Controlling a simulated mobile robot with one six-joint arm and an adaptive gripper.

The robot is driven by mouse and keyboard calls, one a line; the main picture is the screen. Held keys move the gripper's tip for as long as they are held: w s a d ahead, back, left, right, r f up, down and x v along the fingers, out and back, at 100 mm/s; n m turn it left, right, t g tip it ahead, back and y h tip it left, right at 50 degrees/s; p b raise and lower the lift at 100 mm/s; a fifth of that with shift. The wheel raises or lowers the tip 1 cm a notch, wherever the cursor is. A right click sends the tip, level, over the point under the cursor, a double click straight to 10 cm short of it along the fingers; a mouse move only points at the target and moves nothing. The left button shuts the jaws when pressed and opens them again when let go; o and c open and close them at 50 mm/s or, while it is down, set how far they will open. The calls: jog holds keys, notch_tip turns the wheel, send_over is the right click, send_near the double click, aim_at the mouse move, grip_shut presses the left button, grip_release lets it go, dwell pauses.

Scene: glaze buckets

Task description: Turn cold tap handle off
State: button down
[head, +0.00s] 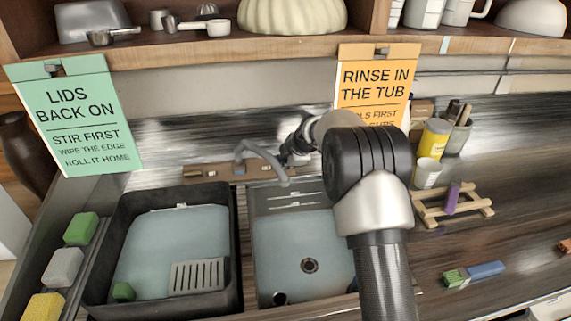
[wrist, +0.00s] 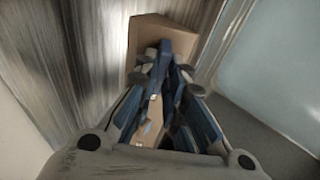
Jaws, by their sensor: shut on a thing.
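My gripper (head: 285,152) is at the right part of this block, beside the spout. In the wrist view my gripper (wrist: 165,95) is closed in front of the wooden block (wrist: 143,32), its blue-grey fingers close together around a tap handle. The fingers and my arm hide most of that handle, so its angle cannot be told. Another small fitting (head: 192,171) shows at the block's left end.
A dark tub (head: 235,240) with pale water stands left of the steel sink (head: 285,235). Orange (head: 375,85) and green (head: 72,115) signs hang from the shelf above. Cups and a wooden rack (head: 430,215) stand right of my arm.

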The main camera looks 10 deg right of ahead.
jog(key=c, duration=1.7)
grip_release()
jog(key=shift+o, duration=0.2)
notch_tip(320, 180, up, 10)
jog(key=shift+o, duration=0.4)
